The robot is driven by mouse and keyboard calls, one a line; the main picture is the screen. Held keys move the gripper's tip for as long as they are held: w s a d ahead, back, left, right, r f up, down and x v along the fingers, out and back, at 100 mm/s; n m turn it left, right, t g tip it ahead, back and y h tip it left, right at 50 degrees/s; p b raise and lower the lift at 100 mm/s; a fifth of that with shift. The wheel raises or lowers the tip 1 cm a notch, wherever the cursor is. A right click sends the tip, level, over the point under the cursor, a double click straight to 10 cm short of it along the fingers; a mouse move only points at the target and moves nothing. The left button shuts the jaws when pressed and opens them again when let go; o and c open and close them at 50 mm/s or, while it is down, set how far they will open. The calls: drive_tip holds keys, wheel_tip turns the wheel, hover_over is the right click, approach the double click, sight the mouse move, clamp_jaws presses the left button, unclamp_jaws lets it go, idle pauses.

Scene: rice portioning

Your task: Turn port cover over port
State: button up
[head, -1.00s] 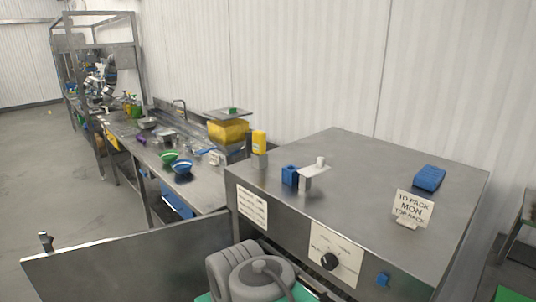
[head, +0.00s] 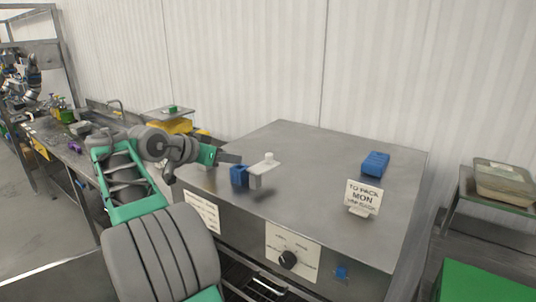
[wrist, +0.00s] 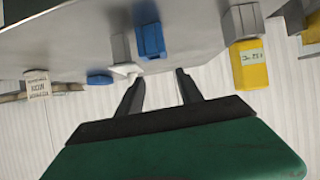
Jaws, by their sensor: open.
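A flat white plate (head: 266,167) with an upright white knob (head: 269,157), which looks like the port cover, sits on a small grey block on the steel cabinet top. A blue block (head: 239,177) stands just left of it. I cannot make out the port opening. In the upside-down wrist view, the plate (wrist: 126,70) is close to one fingertip, and the blue block (wrist: 150,40) lies beyond the gap between the fingers. My gripper (head: 232,159) is open and empty, just left of the plate in the head view. Whether a finger touches the plate is unclear.
The steel cabinet top (head: 310,150) is mostly clear. A blue block (head: 375,163) and a "TO PACK MON" sign (head: 362,197) stand on its right.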

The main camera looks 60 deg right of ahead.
sight(268, 154)
drive_tip(key=s+d+m+g, duration=0.1)
drive_tip(key=s, duration=0.1)
drive_tip(key=s+d+m+g, duration=0.1)
drive_tip(key=s, duration=0.1)
drive_tip(key=s+d+r+m+g, duration=0.1)
drive_tip(key=s, duration=0.1)
drive_tip(key=shift+s+d, duration=0.15)
drive_tip(key=shift+d, duration=0.2)
drive_tip(key=x, duration=0.6)
drive_tip(key=shift+s+d+f+p, duration=0.15)
drive_tip(key=shift+s+d+p, duration=0.05)
drive_tip(key=shift+d+p, duration=0.2)
clamp_jaws()
